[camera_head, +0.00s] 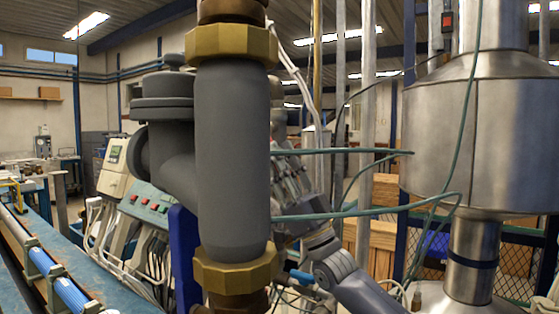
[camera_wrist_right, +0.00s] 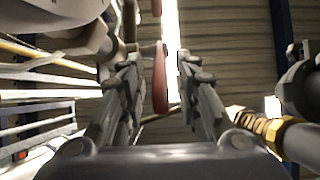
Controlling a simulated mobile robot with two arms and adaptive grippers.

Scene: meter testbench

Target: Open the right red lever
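The red lever (camera_wrist_right: 160,82) shows in the right wrist view as a long, narrow red handle. It lies between the two fingers of my right gripper (camera_wrist_right: 158,60), closer to the left finger, with a bright gap toward the right finger. The fingers are apart; I cannot tell whether the left one touches the lever. In the head view my right gripper (camera_head: 290,180) is partly hidden behind the thick grey pipe (camera_head: 232,160), and I cannot make out the red lever there. My left gripper is not in view.
Brass nuts (camera_head: 235,275) ring the grey pipe, which blocks much of the head view. Teal cables (camera_head: 350,212) run past my right arm. A large steel vessel (camera_head: 480,130) stands at the right. A control panel (camera_head: 150,203) with red buttons is at the left.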

